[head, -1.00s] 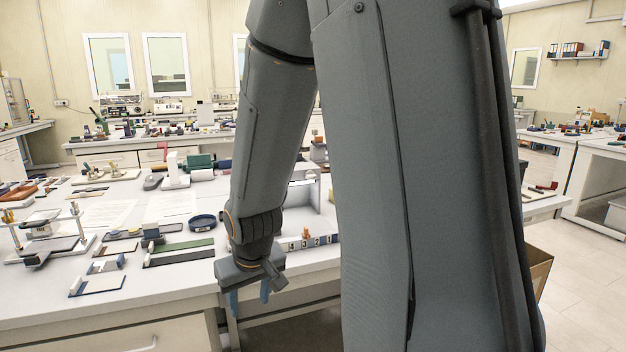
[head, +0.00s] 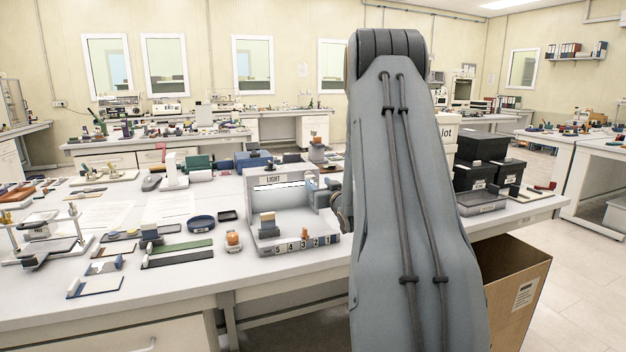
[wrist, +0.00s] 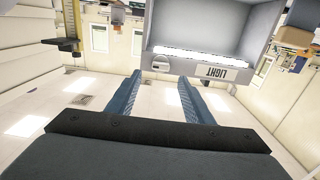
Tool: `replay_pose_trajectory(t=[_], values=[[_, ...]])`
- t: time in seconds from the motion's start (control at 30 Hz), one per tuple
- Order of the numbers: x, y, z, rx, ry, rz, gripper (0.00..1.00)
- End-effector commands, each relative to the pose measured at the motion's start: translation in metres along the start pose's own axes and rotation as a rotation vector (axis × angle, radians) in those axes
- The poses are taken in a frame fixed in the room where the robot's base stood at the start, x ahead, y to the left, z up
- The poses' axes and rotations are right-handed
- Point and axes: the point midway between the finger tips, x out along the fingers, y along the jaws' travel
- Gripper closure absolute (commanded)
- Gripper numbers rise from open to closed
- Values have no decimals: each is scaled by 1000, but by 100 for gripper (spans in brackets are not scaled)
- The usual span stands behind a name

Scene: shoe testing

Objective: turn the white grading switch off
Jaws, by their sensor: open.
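The grey light box (head: 322,228) stands on the bench, with a LIGHT label (head: 272,180) and a bright white strip (head: 282,186) that looks lit. In the wrist view, which is upside down, the LIGHT label (wrist: 222,73) and the glowing strip (wrist: 190,54) show beyond my fingers. A small pale rounded piece, perhaps the white switch (wrist: 160,62), sits beside the label; its position cannot be told. My gripper (wrist: 160,88) is open and empty, its two fingers pointing toward the box, apart from it.
Black boxes (head: 480,147) stand to the right. A cardboard box (head: 520,290) is beside the bench.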

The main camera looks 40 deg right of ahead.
Motion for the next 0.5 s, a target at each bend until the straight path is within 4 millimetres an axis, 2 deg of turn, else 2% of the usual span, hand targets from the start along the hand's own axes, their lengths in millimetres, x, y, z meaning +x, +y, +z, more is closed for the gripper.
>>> replay_pose_trajectory(t=[0.3, 0.5], values=[[47, -1, 0, -1, -2, -1, 53], [60, -1, 0, 0, -3, 1, 53]])
